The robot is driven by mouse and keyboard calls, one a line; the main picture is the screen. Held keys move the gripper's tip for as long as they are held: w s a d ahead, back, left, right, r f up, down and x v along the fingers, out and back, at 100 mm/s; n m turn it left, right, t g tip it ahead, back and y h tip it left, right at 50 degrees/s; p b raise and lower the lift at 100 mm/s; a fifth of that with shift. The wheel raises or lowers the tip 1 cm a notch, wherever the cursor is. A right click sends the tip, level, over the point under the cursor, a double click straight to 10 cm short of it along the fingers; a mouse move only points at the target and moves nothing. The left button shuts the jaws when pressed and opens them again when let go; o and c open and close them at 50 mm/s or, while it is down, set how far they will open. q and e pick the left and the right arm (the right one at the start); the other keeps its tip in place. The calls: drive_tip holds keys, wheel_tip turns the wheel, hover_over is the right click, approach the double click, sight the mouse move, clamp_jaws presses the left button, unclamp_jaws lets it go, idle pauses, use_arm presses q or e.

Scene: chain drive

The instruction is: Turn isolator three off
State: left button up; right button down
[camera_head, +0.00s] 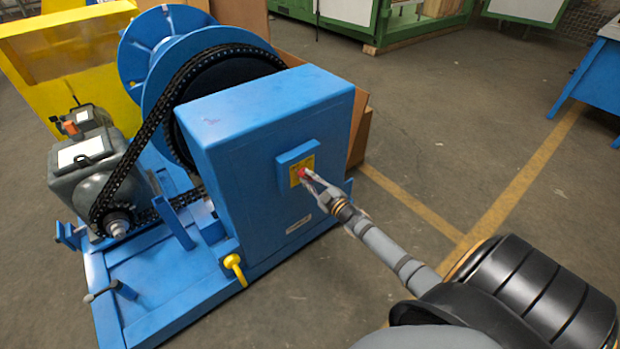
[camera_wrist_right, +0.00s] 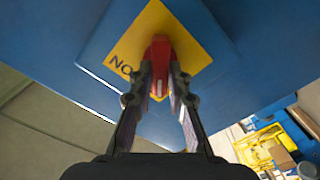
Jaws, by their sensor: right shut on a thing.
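The isolator is a red handle (camera_head: 302,172) on a yellow plate (camera_head: 297,177), fixed to the side of a blue housing (camera_head: 255,130). The fingertips hide part of the handle and plate. My left gripper is not in view.
A chain (camera_head: 150,120) runs from the grey motor (camera_head: 85,165) to the large blue drum (camera_head: 160,50), left of the housing. A yellow lever (camera_head: 235,268) sticks out low at the housing's front corner.

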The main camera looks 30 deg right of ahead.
drive_tip(key=shift+n, duration=0.3)
idle(0.4)
drive_tip(key=c, duration=1.3)
unclamp_jaws()
drive_tip(key=s, duration=1.2)
drive_tip(key=shift+d, duration=0.4)
